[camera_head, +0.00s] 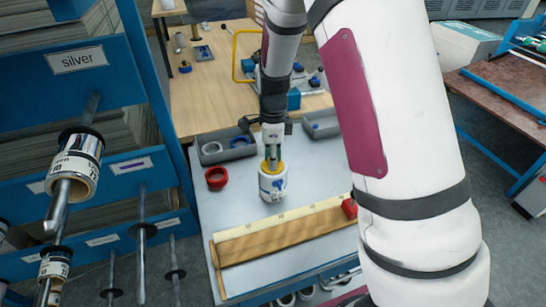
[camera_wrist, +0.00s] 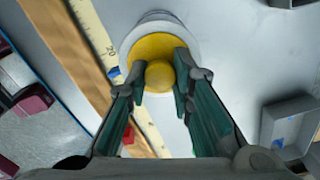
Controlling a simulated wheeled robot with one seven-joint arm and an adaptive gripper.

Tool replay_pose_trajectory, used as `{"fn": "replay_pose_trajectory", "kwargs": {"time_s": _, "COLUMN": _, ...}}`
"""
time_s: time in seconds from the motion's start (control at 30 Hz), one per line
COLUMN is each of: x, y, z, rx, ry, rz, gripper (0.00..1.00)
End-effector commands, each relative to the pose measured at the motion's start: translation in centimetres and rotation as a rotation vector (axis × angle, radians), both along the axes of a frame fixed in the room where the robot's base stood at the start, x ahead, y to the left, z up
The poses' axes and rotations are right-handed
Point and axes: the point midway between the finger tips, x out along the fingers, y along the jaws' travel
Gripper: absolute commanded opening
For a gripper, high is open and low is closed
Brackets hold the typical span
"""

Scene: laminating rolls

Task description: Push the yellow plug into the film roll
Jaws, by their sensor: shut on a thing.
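The yellow plug (camera_wrist: 148,49) shows in the wrist view as a flanged disc with a round knob (camera_wrist: 159,75). It sits at the top end of the white film roll (camera_head: 272,186), which stands upright on the grey table. How deep the plug sits in the roll cannot be told. My gripper (camera_head: 272,153) points down at the plug from above, its green-padded fingers on either side of the knob. It also shows in the wrist view (camera_wrist: 160,88), shut on the plug's knob.
A red ring (camera_head: 216,178) lies left of the roll. A wooden board (camera_head: 285,236) with a ruler lies in front. A silver-labelled rack (camera_head: 80,60) stands left.

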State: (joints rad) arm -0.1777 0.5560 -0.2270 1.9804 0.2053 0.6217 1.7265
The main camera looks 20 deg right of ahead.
Motion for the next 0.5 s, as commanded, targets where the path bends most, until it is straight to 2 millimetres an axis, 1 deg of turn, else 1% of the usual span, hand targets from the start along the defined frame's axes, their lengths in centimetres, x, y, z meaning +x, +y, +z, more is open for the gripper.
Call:
{"fn": "replay_pose_trajectory", "kwargs": {"time_s": 0.03, "x": -0.15, "y": -0.02, "z": -0.26, "rx": -0.001, "ry": 0.006, "rz": 0.0, "gripper": 0.0}}
{"fn": "replay_pose_trajectory", "kwargs": {"time_s": 0.3, "x": -0.22, "y": -0.02, "z": -0.34, "rx": -0.001, "ry": 0.008, "rz": 0.0, "gripper": 0.0}}
{"fn": "replay_pose_trajectory", "kwargs": {"time_s": 0.33, "x": -0.23, "y": -0.02, "z": -0.34, "rx": -0.001, "ry": 0.008, "rz": 0.0, "gripper": 0.28}}
{"fn": "replay_pose_trajectory", "kwargs": {"time_s": 0.37, "x": -0.23, "y": -0.02, "z": -0.35, "rx": -0.001, "ry": 0.009, "rz": 0.0, "gripper": 0.35}}
{"fn": "replay_pose_trajectory", "kwargs": {"time_s": 0.4, "x": -0.24, "y": -0.02, "z": -0.36, "rx": -0.001, "ry": 0.009, "rz": 0.0, "gripper": 0.44}}
{"fn": "replay_pose_trajectory", "kwargs": {"time_s": 0.5, "x": -0.22, "y": -0.04, "z": -0.35, "rx": -0.001, "ry": 0.008, "rz": 0.0, "gripper": 0.45}}
